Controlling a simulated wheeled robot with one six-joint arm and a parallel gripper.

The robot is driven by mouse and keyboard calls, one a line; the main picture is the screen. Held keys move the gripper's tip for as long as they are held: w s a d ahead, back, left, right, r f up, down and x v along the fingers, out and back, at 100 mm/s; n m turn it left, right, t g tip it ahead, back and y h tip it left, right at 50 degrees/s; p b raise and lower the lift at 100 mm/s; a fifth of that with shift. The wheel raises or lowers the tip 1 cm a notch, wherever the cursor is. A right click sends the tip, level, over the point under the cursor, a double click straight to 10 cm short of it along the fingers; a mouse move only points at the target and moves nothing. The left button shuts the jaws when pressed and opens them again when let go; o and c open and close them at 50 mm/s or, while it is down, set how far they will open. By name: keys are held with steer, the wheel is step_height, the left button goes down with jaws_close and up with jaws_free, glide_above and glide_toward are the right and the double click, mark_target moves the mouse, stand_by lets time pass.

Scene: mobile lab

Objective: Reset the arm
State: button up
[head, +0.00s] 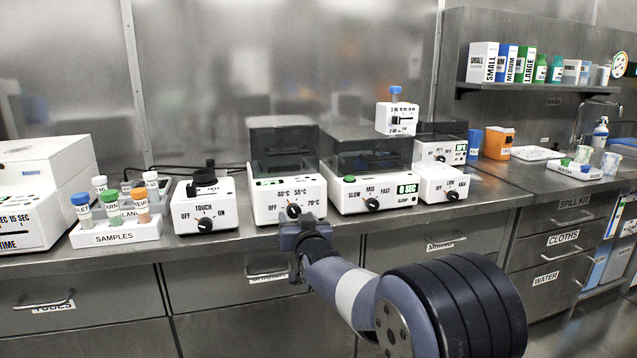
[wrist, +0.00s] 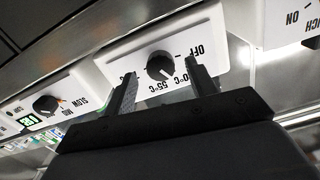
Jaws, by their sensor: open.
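My gripper (head: 298,222) is in front of the white heater box (head: 288,187) with the dark lid, at the middle of the bench. In the wrist view my gripper (wrist: 158,78) is open, its two fingers apart on either side of the black temperature knob (wrist: 160,65), with nothing held. The knob also shows in the head view (head: 293,211), just above the gripper. The wrist picture is upside down, with OFF and temperature marks around the knob. I cannot tell whether the fingertips touch the panel.
Left are a touch mixer (head: 205,214) and a samples rack (head: 117,236) with capped tubes. Right is a slow-mid-fast device (head: 372,194) with a similar knob. Closed drawers (head: 235,290) run below the bench edge. The floor at lower right is open.

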mark_target(295, 215)
steer(key=v, duration=0.8)
steer(key=x, duration=1.1)
steer(key=shift+s+r+n+p, duration=0.1)
steer(key=shift+r+n+p, duration=0.1)
steer(key=shift+n+p, duration=0.55)
steer(key=n+p, duration=0.3)
steer(key=n, duration=0.1)
steer(key=n+p, duration=0.4)
steer(key=n, duration=0.1)
steer(key=shift+d, duration=0.1)
steer(key=shift+s+f+n+p, duration=0.1)
steer(key=shift+s+n+p, duration=0.15)
steer(key=shift+p, duration=0.05)
steer(key=v, duration=0.6)
steer(key=shift+s, duration=0.25)
steer(key=shift+d, duration=0.2)
